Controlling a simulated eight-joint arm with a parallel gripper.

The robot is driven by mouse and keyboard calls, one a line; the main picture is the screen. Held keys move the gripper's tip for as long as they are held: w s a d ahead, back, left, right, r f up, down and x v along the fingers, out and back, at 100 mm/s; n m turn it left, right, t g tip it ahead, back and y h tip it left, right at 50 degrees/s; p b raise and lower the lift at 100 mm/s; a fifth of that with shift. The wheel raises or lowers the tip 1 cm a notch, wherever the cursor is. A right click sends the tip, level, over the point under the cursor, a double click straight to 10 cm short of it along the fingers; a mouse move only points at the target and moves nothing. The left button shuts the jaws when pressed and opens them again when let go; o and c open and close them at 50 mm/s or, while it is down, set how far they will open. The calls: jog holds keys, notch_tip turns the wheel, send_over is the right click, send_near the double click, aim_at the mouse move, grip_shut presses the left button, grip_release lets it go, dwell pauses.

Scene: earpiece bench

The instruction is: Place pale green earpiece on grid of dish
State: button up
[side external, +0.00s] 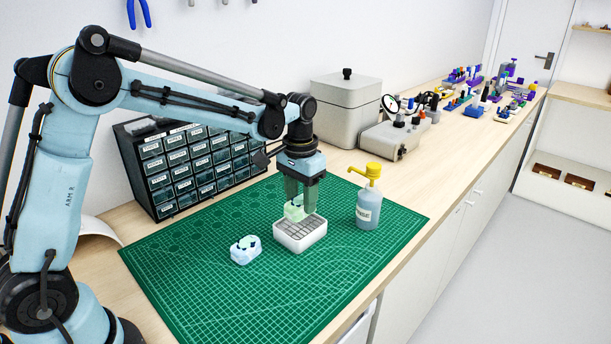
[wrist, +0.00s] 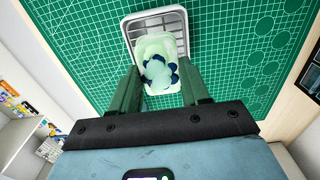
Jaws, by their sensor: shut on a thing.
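The pale green earpiece (side external: 295,211) is between the fingers of my gripper (side external: 303,193), over the white dish (side external: 300,241). In the wrist view my gripper (wrist: 159,92) is shut on the pale green earpiece (wrist: 155,48), which has dark blue parts on top. The dish (wrist: 128,24) with its grey grid shows behind and around the earpiece. The earpiece overlaps the dish's back left part in the side view. I cannot tell whether its underside touches the grid.
A pale blue earpiece-like piece (side external: 245,250) with dark parts lies on the green cutting mat (side external: 200,290), left of the dish. A bottle with a yellow pump (side external: 369,200) stands right of the dish. A drawer cabinet (side external: 190,165) stands behind. The mat's front is clear.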

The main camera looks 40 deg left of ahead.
aim_at(301, 201)
jog(key=shift+f, duration=1.2)
jog(key=shift+f, duration=0.15)
jog(key=o, duration=1.1)
jog(key=shift+c, duration=0.2)
notch_tip(301, 201, up, 12)
jog(key=s+f+t, duration=0.2)
jog(key=s+t, duration=0.1)
jog(key=s, duration=0.5)
jog(key=s+d+f+t, duration=0.1)
jog(key=s+t, duration=0.3)
jog(key=s, duration=0.4)
jog(key=shift+s+f, duration=0.25)
jog(key=shift+f, duration=0.1)
